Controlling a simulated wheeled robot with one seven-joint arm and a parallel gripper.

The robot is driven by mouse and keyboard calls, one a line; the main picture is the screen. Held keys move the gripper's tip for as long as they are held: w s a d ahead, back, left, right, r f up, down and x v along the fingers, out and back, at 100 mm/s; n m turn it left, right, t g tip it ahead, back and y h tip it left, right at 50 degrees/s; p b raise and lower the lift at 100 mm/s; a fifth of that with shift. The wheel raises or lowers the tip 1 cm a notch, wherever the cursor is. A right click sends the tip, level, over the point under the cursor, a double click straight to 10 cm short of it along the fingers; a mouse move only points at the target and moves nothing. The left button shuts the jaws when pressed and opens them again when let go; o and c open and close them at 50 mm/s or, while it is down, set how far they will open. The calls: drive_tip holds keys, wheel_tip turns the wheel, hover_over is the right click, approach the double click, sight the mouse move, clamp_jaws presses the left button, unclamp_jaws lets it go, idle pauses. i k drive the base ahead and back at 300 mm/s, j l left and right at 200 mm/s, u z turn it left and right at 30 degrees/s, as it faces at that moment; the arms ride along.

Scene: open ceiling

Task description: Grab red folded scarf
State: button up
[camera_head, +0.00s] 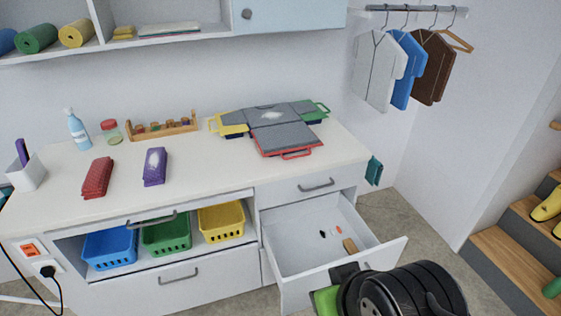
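The red folded scarf (97,178) lies on the left part of the white counter (205,190), between the white cup and a purple folded cloth. My gripper (338,286) is at the bottom right, low in front of the open drawer and far from the scarf. It is largely hidden behind my black wrist, with a bright green piece showing at its left. I cannot tell whether its fingers are open or shut.
A purple folded cloth (155,167) lies right of the scarf. A white cup (27,173), blue bottle (78,131) and red-lidded jar (110,131) stand nearby. The open drawer (290,272) juts out near my gripper. The counter's front left is clear.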

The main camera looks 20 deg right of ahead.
sight(96, 184)
drive_tip(key=z, duration=0.9)
drive_tip(key=u, duration=0.4)
drive_tip(key=j+u, duration=0.1)
drive_tip(key=u, duration=0.7)
drive_tip(key=i+u, duration=0.1)
drive_tip(key=u, duration=0.7)
drive_tip(key=i+j+u, duration=0.1)
drive_tip(key=i+u, duration=0.5)
drive_tip(key=u, duration=0.25)
drive_tip(key=i+l+u, duration=0.1)
drive_tip(key=i+u, duration=0.3)
drive_tip(key=i+l+u, duration=0.5)
drive_tip(key=i+l, duration=0.1)
drive_tip(key=l+z, duration=0.05)
drive_tip(key=l, duration=0.05)
